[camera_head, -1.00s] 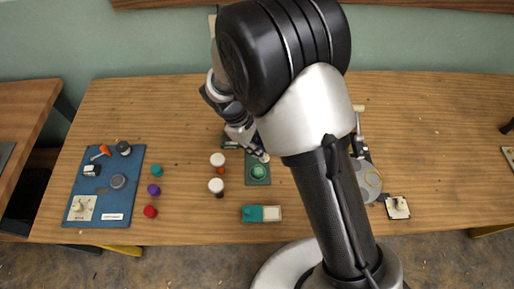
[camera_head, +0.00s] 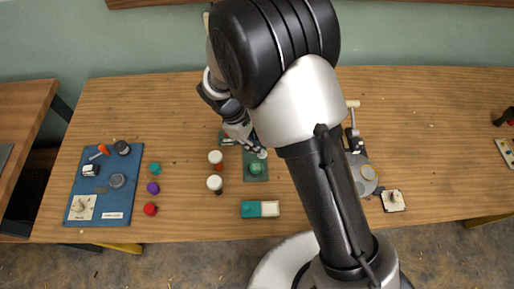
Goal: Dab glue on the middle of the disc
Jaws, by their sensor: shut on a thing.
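A green round disc-like piece (camera_head: 256,168) sits on a dark green plate (camera_head: 257,178) near the middle of the bench. My gripper (camera_head: 258,150) comes down from the upper left, just behind the piece. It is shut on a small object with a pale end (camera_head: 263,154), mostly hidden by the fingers. The pale end is over the back part of the plate, close to the green piece; whether it touches is too small to tell. No glue can be made out on the green piece.
Two white-capped jars (camera_head: 215,183) stand left of the plate. A teal and cream box (camera_head: 261,209) lies in front. A blue board (camera_head: 105,185) with tools and several coloured pieces (camera_head: 153,188) are farther left. A metal device (camera_head: 361,170) stands right, behind my arm.

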